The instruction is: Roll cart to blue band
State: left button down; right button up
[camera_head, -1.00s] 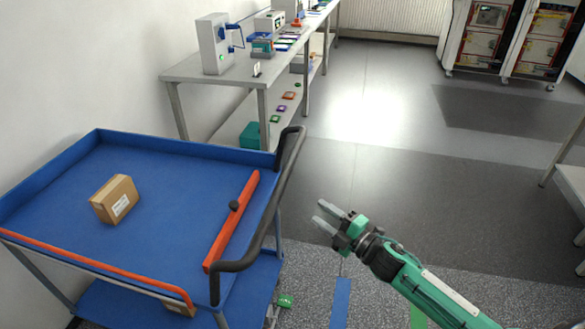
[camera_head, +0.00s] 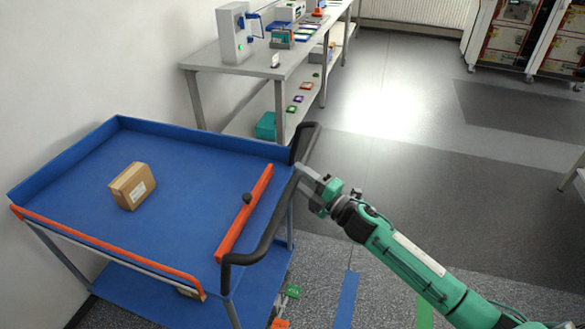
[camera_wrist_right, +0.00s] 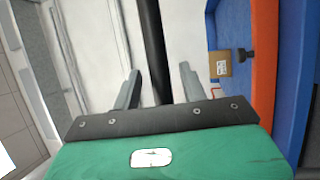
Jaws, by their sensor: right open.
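The blue cart (camera_head: 185,220) stands at the left against the wall, with an orange bar and a dark push handle (camera_head: 265,232) along its right side. My right gripper (camera_head: 306,176) is at the handle's upper part. In the right wrist view its open fingers (camera_wrist_right: 158,88) stand on either side of the dark handle bar (camera_wrist_right: 153,50), with gaps visible. The blue band (camera_head: 346,298) lies on the floor to the right of the cart, below my right arm. My left gripper is not in view.
A cardboard box (camera_head: 132,186) sits on the cart's top tray. A workbench (camera_head: 265,70) with devices stands behind the cart along the wall. A green band (camera_head: 424,312) lies right of the blue one. Open floor (camera_head: 430,180) spreads to the right.

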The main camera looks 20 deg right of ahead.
jog(key=shift+x, duration=1.6)
grip_shut()
